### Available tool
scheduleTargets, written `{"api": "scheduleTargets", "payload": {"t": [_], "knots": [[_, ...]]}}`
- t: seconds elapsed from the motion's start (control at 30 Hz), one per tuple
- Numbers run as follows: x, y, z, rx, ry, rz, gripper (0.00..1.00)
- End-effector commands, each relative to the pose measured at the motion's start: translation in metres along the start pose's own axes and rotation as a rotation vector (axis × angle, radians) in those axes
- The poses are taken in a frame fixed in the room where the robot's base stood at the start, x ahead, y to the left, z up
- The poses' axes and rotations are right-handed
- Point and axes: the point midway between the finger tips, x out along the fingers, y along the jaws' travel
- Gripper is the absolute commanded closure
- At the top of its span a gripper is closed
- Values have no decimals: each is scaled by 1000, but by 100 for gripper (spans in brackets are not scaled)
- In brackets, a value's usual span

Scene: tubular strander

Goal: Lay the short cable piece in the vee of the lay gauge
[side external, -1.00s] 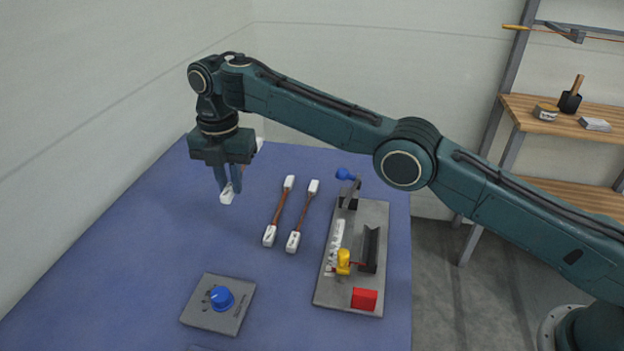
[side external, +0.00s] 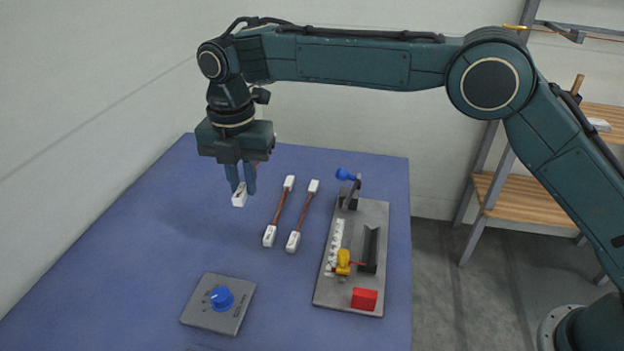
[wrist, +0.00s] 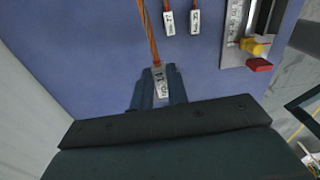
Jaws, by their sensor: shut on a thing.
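My gripper (side external: 241,188) is shut on a cable piece and holds it above the mat, left of the other cables. Its white end tag (side external: 239,198) shows at the fingertips. In the wrist view its copper-brown strand (wrist: 148,32) runs from the tag (wrist: 160,82) up past the top edge, so its far end is out of sight there. The lay gauge (side external: 325,292) is a grey plate at the right, with a dark vee block (side external: 370,246), a white scale (side external: 335,240) and a yellow piece (side external: 343,262) near its front. The visible vee looks empty.
Two more white-tagged cable pieces (side external: 280,208) (side external: 304,214) lie between my gripper and the gauge. A red block (side external: 364,299) and a blue-knobbed lever (side external: 346,174) stand at the gauge's ends. A grey plate with a blue knob (side external: 221,298) lies in front. The mat's left is clear.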

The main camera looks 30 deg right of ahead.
Motion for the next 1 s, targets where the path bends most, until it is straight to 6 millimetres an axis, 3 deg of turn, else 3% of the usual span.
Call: {"api": "scheduleTargets", "payload": {"t": [0.6,1.0], "knots": [[-27,-78,-50,2,-1,2,100],[-28,-144,-81,-6,-1,1,100]]}}
